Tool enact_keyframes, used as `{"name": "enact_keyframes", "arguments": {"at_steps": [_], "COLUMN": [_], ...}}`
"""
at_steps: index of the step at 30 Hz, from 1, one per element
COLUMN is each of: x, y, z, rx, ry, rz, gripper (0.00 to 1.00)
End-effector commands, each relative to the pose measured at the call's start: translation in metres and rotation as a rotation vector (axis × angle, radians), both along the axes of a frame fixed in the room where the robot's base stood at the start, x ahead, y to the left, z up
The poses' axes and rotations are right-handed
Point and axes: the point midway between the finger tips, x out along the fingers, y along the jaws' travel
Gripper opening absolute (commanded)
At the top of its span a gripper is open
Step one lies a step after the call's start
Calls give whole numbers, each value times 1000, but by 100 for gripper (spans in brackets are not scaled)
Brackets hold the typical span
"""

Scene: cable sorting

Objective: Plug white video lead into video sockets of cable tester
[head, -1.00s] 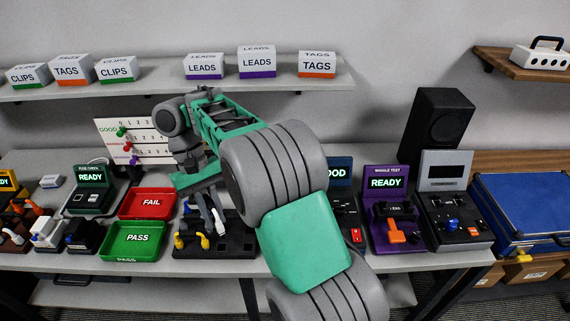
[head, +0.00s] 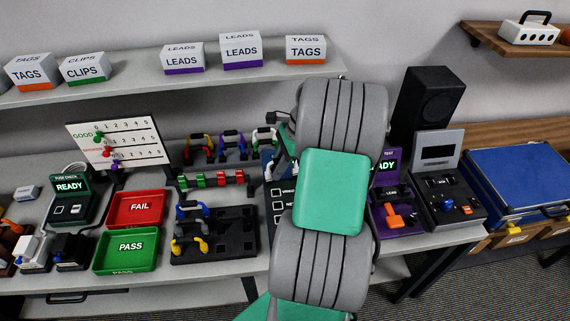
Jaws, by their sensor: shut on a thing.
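The cable tester (head: 279,206) is a dark panel with white lettering, which seems to read VIDEO on one row. My green and grey arm covers its right part and most of its screen. My gripper is hidden behind my arm, so its jaws and anything in them do not show. I cannot make out the white video lead for certain. A small pale piece shows at the tester's upper left edge, too small to identify. The black lead rack (head: 238,238) left of the tester holds a blue lead (head: 190,210) and a yellow lead (head: 190,244).
Several coloured leads (head: 232,143) stand behind the rack, beyond a strip of red and green blocks (head: 212,180). The red FAIL tray (head: 136,209) and green PASS tray (head: 127,250) lie left. A purple tester (head: 396,210) stands close right of my arm.

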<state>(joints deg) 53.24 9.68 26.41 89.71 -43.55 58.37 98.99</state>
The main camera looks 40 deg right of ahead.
Motion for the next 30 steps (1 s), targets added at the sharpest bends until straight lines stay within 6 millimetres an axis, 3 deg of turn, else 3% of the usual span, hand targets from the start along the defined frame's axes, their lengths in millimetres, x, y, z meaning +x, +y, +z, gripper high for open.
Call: {"name": "enact_keyframes", "arguments": {"at_steps": [5,30], "x": [-10,-10], "y": [-23,-22], "z": [-4,-57], "rx": [0,1], "ry": [0,1], "rz": [-159,-157], "gripper": [0,0]}}
